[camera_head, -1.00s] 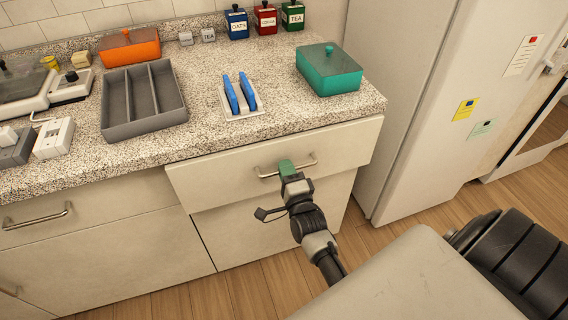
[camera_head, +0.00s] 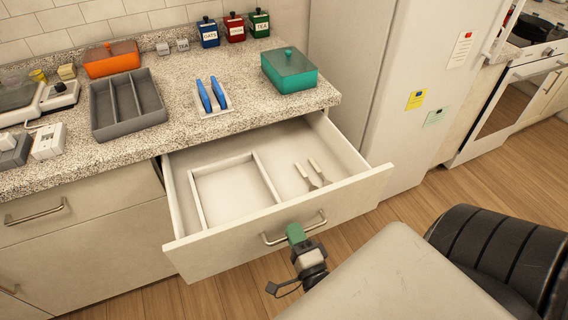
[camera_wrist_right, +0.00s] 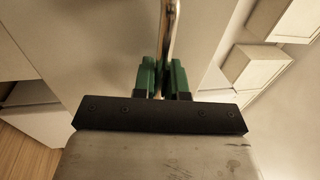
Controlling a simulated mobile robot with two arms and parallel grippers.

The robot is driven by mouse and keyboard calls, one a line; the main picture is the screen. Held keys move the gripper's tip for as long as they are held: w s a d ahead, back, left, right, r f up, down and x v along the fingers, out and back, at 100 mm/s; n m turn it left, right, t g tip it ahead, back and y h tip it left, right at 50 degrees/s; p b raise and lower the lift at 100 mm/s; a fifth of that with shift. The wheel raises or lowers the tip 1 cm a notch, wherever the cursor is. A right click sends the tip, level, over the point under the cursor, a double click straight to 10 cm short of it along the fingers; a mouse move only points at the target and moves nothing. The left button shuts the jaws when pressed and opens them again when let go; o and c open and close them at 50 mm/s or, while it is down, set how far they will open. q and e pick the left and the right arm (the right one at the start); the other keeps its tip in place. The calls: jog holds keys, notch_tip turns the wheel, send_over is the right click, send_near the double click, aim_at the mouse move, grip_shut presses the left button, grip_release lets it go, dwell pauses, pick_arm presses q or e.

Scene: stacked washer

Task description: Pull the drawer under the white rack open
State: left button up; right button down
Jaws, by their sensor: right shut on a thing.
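The drawer (camera_head: 290,229) under the white rack (camera_head: 213,106) stands well out from the counter. Inside it are a pale divider tray (camera_head: 197,200) and two small light-handled utensils (camera_head: 313,174). The rack holds two blue items upright on the counter above. My right gripper (camera_head: 295,234) has green fingers and is shut on the drawer's metal bar handle (camera_head: 316,225). In the right wrist view the handle (camera_wrist_right: 172,35) runs between the green fingertips (camera_wrist_right: 162,75). My left gripper is not in view.
A second closed drawer (camera_head: 35,211) sits to the left. The counter holds a grey divided tray (camera_head: 142,122), a teal box (camera_head: 289,83) and an orange box (camera_head: 110,68). A tall white fridge (camera_head: 390,100) stands right of the drawer. Wooden floor (camera_head: 490,200) is clear beyond.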

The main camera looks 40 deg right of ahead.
jog(key=r+v, duration=0.1)
jog(key=v, duration=0.5)
jog(key=shift+s+p, duration=0.45)
jog(key=shift+a, duration=0.1)
jog(key=c, duration=1.2)
grip_release()
jog(key=b+v, duration=0.2)
jog(key=v, duration=0.8)
jog(key=shift+s+a, duration=0.1)
jog(key=shift+s, duration=0.25)
jog(key=shift+f, duration=0.1)
